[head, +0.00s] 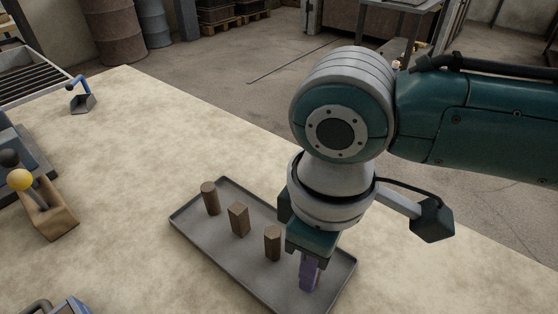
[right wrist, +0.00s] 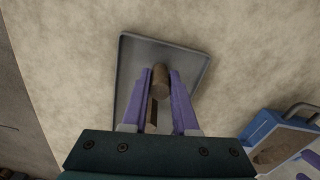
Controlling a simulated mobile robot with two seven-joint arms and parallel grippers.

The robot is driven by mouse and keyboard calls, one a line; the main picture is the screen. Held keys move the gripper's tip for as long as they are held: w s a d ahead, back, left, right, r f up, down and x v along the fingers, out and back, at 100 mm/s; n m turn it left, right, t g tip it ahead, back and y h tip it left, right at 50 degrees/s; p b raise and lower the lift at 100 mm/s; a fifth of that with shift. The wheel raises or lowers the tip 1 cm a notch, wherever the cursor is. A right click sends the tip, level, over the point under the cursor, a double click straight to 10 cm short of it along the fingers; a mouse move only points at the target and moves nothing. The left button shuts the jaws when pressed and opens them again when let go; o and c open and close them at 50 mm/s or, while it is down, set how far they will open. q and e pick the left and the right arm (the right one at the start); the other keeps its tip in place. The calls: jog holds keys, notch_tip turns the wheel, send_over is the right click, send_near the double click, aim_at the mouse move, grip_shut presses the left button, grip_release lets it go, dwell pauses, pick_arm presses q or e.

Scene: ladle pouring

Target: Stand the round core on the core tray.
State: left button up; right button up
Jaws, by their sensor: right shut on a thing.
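The grey core tray (head: 190,229) lies on the pale table and also shows in the right wrist view (right wrist: 197,62). My right gripper (head: 309,283) is low over the tray's near right end. Its purple fingers are shut on a brown, round-ended core (right wrist: 160,78), seen between the fingertips in the right wrist view. In the head view the fingers hide this core. Whether it touches the tray I cannot tell. Three brown cores stand upright in a row on the tray: a rounded one (head: 210,199), a square one (head: 239,220) and a faceted-looking one (head: 272,243). My left gripper is not in view.
A wooden block (head: 52,222) with a yellow knob stands at the left. A small blue-handled scoop (head: 82,101) and a slatted grey frame (head: 32,78) are farther back. A blue box (right wrist: 275,140) sits beside the tray. The table left of the tray is mostly clear.

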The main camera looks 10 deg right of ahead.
jog(key=o, duration=0.8)
jog(key=shift+o, duration=0.2)
notch_tip(320, 180, up, 11)
jog(key=p, duration=0.3)
jog(key=s+a+f+m+t+y, duration=0.1)
jog(key=s+a+m+t+y, duration=0.1)
jog(key=s+a+y, duration=0.25)
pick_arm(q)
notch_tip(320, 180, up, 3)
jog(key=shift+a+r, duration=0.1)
pick_arm(e)
jog(key=s+d+f+m+t+h, duration=0.1)
jog(key=s+d+m+h, duration=0.3)
jog(key=d, duration=0.9)
jog(key=s+m, duration=0.1)
jog(key=s, duration=0.2)
jog(key=shift+s+d+f+t, duration=0.2)
jog(key=shift+d+f+t, duration=0.05)
jog(key=shift+t, duration=0.05)
